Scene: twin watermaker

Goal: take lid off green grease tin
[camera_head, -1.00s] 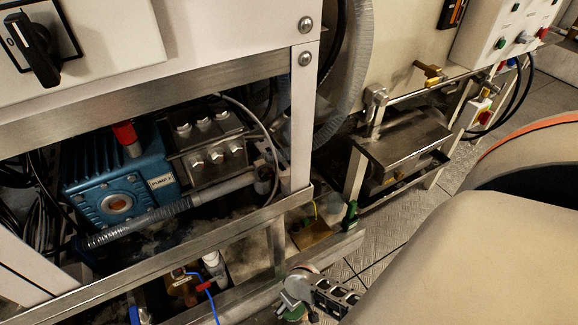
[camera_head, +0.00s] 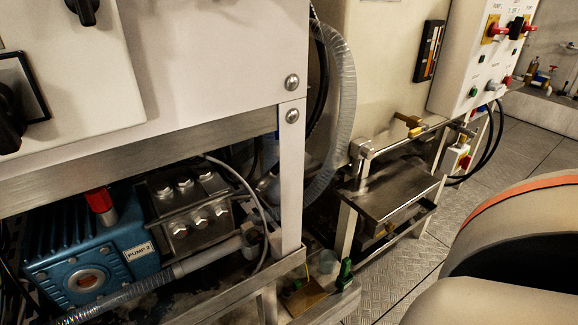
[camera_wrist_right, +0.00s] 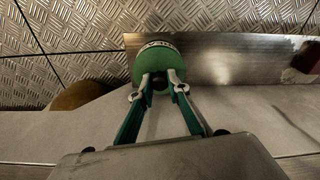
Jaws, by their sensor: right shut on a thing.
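The green grease tin (camera_wrist_right: 158,58) shows in the right wrist view as a round green shape with dark lettering near its top edge. My right gripper (camera_wrist_right: 160,86) is shut on it, with the two fingertips close together at its near side. A small dark part shows between the fingertips. I cannot tell whether the fingers hold the lid or the body.
A steel plate (camera_wrist_right: 225,60) lies behind the tin, with tread-plate floor (camera_wrist_right: 85,25) beyond. In the head view, a blue pump (camera_head: 90,255) sits in the frame at left. A translucent cup (camera_head: 327,262) and a green item (camera_head: 345,272) stand low near the frame corner.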

